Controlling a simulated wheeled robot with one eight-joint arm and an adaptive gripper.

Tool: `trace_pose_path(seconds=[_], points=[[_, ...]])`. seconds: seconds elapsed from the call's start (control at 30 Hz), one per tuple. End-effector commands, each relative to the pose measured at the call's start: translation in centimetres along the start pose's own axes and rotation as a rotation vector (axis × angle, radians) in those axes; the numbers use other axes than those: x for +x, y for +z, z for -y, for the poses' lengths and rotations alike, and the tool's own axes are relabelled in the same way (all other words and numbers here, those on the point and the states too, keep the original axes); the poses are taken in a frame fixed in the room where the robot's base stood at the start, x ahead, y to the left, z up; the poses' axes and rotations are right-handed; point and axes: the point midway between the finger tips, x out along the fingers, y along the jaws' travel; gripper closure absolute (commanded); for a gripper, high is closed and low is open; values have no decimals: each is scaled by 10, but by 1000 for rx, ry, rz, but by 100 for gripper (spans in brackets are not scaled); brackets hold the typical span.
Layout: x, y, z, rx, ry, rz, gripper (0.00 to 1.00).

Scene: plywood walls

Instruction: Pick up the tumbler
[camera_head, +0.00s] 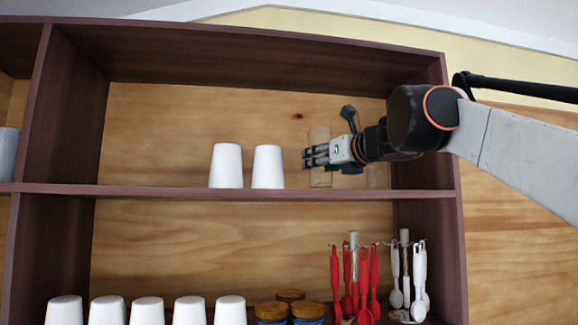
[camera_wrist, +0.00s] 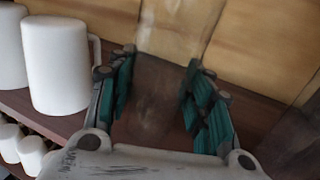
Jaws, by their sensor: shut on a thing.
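The tumbler (camera_head: 319,134) is clear glass and hard to see against the wood wall. It stands upright at the upper shelf, right of two white mugs. My gripper (camera_head: 317,156) reaches in from the right and is shut on it around mid-height. In the wrist view, the tumbler (camera_wrist: 172,35) shows as a faint see-through shape between the green-padded fingers of my gripper (camera_wrist: 160,78). Its base looks level with the shelf board, but I cannot tell whether it touches. Its lower part is unclear in the wrist view.
Two white mugs (camera_head: 227,166) (camera_head: 267,167) stand left of my gripper; one mug (camera_wrist: 57,65) has its handle near a finger. Another faint clear object (camera_head: 377,176) stands to the right. The shelf's right side wall (camera_head: 422,172) is near my arm. Cups, jars and utensils fill the lower shelf.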

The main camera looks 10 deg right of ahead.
Motion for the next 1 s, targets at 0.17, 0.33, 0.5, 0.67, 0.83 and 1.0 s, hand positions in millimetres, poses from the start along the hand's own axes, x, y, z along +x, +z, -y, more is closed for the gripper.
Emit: trace_pose_path(seconds=[0.17, 0.33, 0.5, 0.67, 0.83, 1.0], points=[[0, 24, 0, 0, 0, 0, 84], [1, 56, 0, 0, 0, 0, 84], [0, 86, 0, 0, 0, 0, 84], [0, 113, 0, 0, 0, 0, 84], [0, 140, 0, 0, 0, 0, 84], [0, 166, 0, 0, 0, 0, 84]])
